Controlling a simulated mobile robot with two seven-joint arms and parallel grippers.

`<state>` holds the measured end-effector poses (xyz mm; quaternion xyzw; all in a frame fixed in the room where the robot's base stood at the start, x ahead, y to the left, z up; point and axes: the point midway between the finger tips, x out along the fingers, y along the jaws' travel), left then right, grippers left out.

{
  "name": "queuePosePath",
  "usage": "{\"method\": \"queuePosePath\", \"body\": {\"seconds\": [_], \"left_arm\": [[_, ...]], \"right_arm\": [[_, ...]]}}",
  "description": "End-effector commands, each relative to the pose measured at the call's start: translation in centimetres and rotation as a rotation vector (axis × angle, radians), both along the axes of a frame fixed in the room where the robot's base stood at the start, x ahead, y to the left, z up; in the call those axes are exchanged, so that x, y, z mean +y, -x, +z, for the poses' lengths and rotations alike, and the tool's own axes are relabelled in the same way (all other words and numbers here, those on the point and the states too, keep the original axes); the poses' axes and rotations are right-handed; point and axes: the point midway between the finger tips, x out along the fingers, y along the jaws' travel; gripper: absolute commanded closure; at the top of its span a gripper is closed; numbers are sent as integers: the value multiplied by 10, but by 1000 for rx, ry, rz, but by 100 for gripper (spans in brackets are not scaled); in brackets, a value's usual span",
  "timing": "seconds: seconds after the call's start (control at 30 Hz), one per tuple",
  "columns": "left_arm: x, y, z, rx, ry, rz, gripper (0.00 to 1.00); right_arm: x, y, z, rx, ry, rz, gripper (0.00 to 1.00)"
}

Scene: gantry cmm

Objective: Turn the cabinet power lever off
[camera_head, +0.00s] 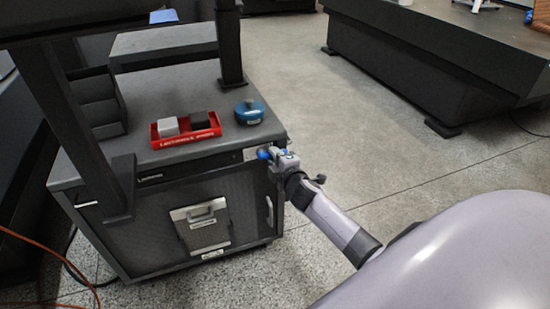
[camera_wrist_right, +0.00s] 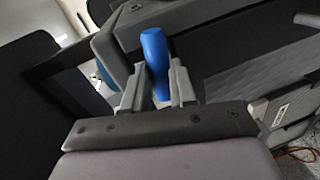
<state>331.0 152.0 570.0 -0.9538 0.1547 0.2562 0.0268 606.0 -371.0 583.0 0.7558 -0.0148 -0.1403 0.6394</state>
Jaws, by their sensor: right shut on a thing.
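The cabinet (camera_head: 150,235) is a dark box on the left in the head view, with a grey top. The power lever has a blue handle (camera_wrist_right: 155,58), at the cabinet's front right upper corner. The blue handle also shows in the head view (camera_head: 263,154). My right gripper (camera_head: 274,155) reaches in from the right at that corner. In the right wrist view its two fingers (camera_wrist_right: 156,85) stand on either side of the blue handle and are shut on it. The lever's base is hidden behind the gripper. My left gripper is not in view.
On the cabinet top are a red tray (camera_head: 186,140) with a light block and a dark block, and a round blue object (camera_head: 249,112). Dark posts (camera_head: 80,120) rise at the left. Orange and black cables lie at lower left. The floor (camera_head: 370,130) to the right is open.

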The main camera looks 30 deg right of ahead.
Motion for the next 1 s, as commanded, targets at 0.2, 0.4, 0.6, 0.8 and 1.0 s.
{"method": "queuePosePath", "body": {"seconds": [0.2, 0.4, 0.6, 0.8, 1.0], "left_arm": [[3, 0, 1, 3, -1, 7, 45], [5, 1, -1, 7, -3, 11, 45], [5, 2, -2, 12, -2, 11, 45], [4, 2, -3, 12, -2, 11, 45], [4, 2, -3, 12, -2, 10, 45]], "right_arm": [[0, 0, 3, 25, 100, -2, 100], [0, 0, 4, 36, 144, -1, 100], [0, 0, 5, 39, 158, -1, 100], [0, 0, 5, 40, 161, -1, 100], [0, 0, 5, 39, 161, -1, 48]]}}
